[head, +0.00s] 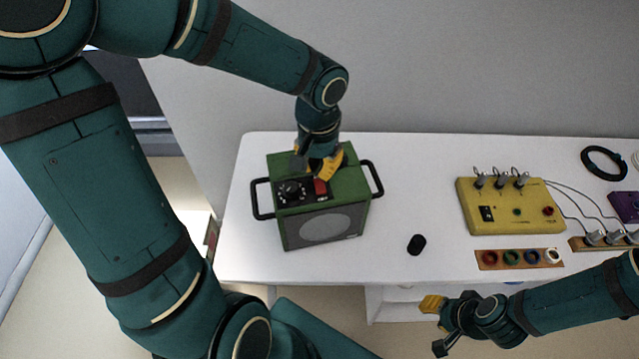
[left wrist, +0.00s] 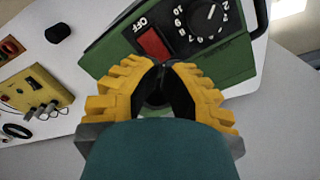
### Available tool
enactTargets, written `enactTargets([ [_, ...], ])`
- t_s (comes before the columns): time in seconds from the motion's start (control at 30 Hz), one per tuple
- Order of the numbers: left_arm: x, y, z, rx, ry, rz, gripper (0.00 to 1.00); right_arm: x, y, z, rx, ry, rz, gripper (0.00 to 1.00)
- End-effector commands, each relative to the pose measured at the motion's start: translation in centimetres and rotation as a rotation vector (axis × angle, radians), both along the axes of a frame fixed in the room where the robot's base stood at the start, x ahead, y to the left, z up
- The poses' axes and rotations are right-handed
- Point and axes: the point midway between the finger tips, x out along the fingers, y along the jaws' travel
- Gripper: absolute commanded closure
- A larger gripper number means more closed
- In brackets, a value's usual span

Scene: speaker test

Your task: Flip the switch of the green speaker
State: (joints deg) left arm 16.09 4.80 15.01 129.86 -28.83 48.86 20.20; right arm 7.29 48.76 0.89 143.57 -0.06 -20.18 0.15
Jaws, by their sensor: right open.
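The green speaker (head: 325,219) stands upright on the left part of the white table, with a handle on each side and a grey grille. Its red switch (head: 320,187) sits on the dark control panel, beside a black dial. In the left wrist view the red switch (left wrist: 153,43) lies just beyond the fingertips, near the word OFF. My left gripper (head: 322,172) is over the speaker's top, close to the switch; its yellow fingertips (left wrist: 163,64) meet with nothing between them. I cannot tell whether they touch the speaker. My right gripper (head: 435,325) is open and empty off the table's front edge.
A small black cylinder (head: 417,245) lies right of the speaker. A yellow box (head: 510,205) with plugs, a wooden strip with coloured rings (head: 519,259), a black cable coil (head: 604,163) and a purple box (head: 625,206) are further right. Table between speaker and yellow box is mostly clear.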

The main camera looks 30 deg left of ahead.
Motion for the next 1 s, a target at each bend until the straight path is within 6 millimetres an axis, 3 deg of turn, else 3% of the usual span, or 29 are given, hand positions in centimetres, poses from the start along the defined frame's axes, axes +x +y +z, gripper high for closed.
enactTargets([
  [1.0, 0.0, 0.0, -1.4, 0.0, 0.0, 0.0, 1.0, 0.0, 0.0, -1.2, 0.0, 0.0, 0.0, 0.64],
])
